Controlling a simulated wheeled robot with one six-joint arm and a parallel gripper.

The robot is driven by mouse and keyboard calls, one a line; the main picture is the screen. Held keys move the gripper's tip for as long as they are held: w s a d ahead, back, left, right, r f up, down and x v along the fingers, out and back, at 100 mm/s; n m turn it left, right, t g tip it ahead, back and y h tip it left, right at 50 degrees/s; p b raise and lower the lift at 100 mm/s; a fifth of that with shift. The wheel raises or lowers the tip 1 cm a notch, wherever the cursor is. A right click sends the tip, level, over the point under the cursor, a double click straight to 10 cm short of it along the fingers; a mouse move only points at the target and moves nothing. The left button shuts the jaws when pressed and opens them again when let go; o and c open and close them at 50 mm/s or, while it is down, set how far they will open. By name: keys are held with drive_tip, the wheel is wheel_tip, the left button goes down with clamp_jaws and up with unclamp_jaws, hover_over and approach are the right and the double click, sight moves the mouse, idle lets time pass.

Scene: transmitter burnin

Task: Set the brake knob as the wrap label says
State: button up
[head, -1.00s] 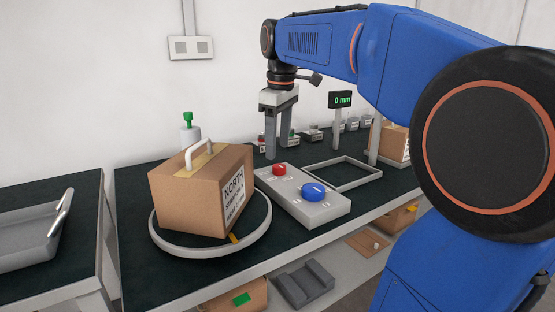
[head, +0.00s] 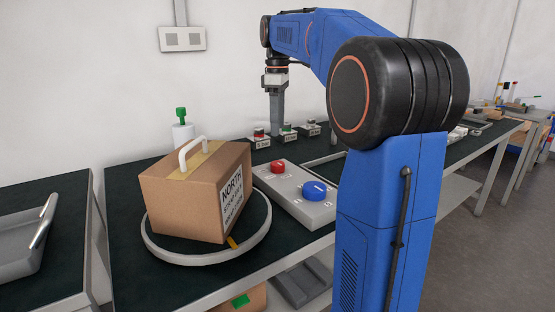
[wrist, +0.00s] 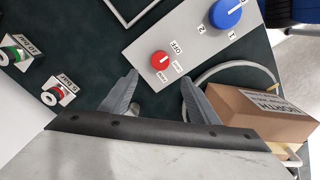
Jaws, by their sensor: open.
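A grey control box (head: 297,195) on the dark bench carries a red knob (head: 278,167) and a larger blue knob (head: 314,191). In the wrist view, the red knob (wrist: 160,61) has "OFF" beside it, and the blue knob (wrist: 226,14) has "1" and "2". I cannot tell which is the brake knob. The wrap label (head: 232,196) on the brown carton (head: 180,200) starts with "NORTH"; its smaller lines are unreadable. My open, empty gripper (head: 276,130) hangs above the bench behind the control box. In the wrist view, its fingers (wrist: 158,76) are apart, below the red knob.
The carton sits on a round turntable (head: 170,252) at the bench front. A green-topped bottle (head: 182,130) stands behind it. A flat frame (head: 327,164) lies right of the control box, partly behind my arm.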

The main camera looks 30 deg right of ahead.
sight(278, 163)
wheel_tip(278, 163, down, 12)
drive_tip(key=shift+f, duration=0.15)
idle(0.3)
drive_tip(key=shift+c, duration=0.2)
drive_tip(key=c, duration=1)
